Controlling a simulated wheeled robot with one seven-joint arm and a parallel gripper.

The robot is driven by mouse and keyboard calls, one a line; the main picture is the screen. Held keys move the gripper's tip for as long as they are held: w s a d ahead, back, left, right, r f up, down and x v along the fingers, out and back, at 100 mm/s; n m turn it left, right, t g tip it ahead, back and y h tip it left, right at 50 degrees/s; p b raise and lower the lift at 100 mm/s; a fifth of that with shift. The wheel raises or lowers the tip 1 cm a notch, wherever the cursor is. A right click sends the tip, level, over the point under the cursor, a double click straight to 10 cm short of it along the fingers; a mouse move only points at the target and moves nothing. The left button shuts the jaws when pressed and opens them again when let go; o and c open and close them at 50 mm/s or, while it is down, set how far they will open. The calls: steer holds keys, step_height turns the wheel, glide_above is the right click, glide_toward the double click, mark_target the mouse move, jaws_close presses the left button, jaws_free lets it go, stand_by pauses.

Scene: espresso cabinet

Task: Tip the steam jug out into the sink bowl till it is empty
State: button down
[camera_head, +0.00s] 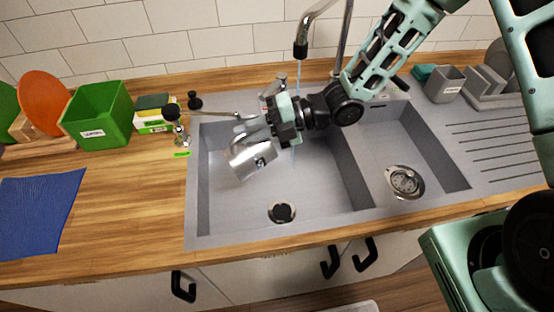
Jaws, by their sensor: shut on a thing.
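The steam jug (254,160) is a shiny metal jug above the left part of the sink. It is tilted well over, leaning to the left. My gripper (257,131) is shut on the jug from its upper right. The fingers hide part of the jug's upper side. The sink bowl (230,222) is grey, with a round drain (282,212) in its floor. I cannot see inside the jug, so I cannot tell whether it holds liquid. A thin bluish stream falls from the tap (301,45) behind my gripper.
A second basin with a drain (405,182) lies to the right, beside a ribbed drainboard (495,150). A green box (97,115), sponges (153,110) and a blue cloth (40,212) are on the left counter. A grey cup (445,84) stands at the back right.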

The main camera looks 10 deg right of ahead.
mark_target(233, 142)
steer(key=shift+n+h, duration=0.4)
steer(key=shift+h, duration=0.4)
steer(key=a, duration=0.1)
steer(key=s+a, duration=0.2)
steer(key=shift+a+f, duration=0.2)
steer(key=shift+a, duration=0.2)
steer(key=shift+a+f+h+b, duration=0.35)
steer(key=shift+f+b, duration=0.4)
steer(key=shift+b, duration=0.5)
steer(key=shift+w+d+r, duration=0.15)
steer(key=shift+d, duration=0.1)
steer(key=shift+s+a+f+n+t+h+b, duration=0.45)
steer(key=shift+s+a+f+t+h+b, duration=0.5)
steer(key=shift+a+h, duration=0.95)
steer(key=shift+s+a+f+n+t+h+b, duration=0.6)
steer(key=shift+a+f+h+b, duration=0.6)
steer(key=shift+a+h, duration=0.65)
steer(key=shift+s+a+f+n+t+h+b, duration=0.35)
steer(key=shift+s+a+f+t+h+b, duration=0.5)
steer(key=shift+a+h, duration=1.05)
